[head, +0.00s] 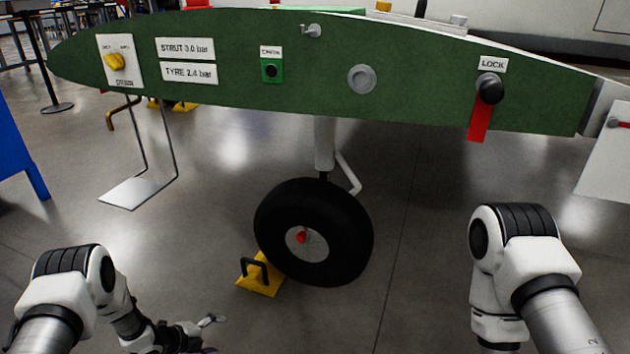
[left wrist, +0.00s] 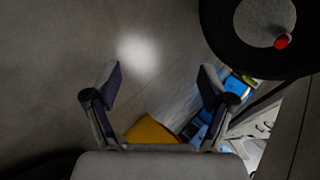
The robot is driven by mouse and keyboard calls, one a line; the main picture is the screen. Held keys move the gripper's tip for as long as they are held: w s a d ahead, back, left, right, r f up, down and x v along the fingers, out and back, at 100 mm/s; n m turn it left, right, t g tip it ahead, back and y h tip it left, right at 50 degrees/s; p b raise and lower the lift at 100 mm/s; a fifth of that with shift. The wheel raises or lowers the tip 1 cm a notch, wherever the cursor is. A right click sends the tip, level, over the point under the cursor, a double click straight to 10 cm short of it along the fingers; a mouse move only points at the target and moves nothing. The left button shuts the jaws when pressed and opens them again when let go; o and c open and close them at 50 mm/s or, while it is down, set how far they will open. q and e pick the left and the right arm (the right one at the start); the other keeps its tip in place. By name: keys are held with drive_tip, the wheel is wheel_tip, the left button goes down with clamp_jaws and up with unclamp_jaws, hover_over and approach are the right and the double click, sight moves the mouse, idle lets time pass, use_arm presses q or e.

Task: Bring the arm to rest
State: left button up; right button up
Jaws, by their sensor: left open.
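My left gripper (head: 208,330) is low at the bottom left of the head view, partly cut off by the lower edge. In the left wrist view its two fingers (left wrist: 158,88) are spread apart with nothing between them, over grey floor. My left arm (head: 75,285) comes in from the lower left. My right arm (head: 525,265) shows at the lower right with its elbow bent; its gripper is out of the picture.
A green panel (head: 320,95) spans the head view above a black wheel (head: 335,265). A yellow chock (head: 260,278) touches the wheel, right of my left gripper. A metal step (head: 135,193) hangs at left. A blue stand (head: 18,150) is at the left edge. Grey floor lies between.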

use_arm(q)
drive_tip(key=s+d+r+n+g+y+p, duration=0.1)
drive_tip(key=s+d+n, duration=0.3)
drive_tip(key=s, duration=0.2)
drive_tip(key=s+d+r+n+g, duration=0.1)
drive_tip(key=s+d+r+n, duration=0.15)
drive_tip(key=s, duration=0.35)
drive_tip(key=s+a+r+n+g+y, duration=0.1)
drive_tip(key=s+a+n+g+y, duration=0.15)
drive_tip(key=s+n, duration=0.75)
drive_tip(key=s+a+r+n+g+y, duration=0.25)
drive_tip(key=s+n, duration=0.45)
drive_tip(key=s, duration=0.6)
wheel_tip(320, 180, up, 37)
drive_tip(key=p, duration=3.8)
drive_tip(key=shift+w+n+y+p, duration=0.2)
drive_tip(key=shift+n+y+p, duration=0.1)
drive_tip(key=shift+n+p, duration=0.05)
drive_tip(key=shift+d+r, duration=0.1)
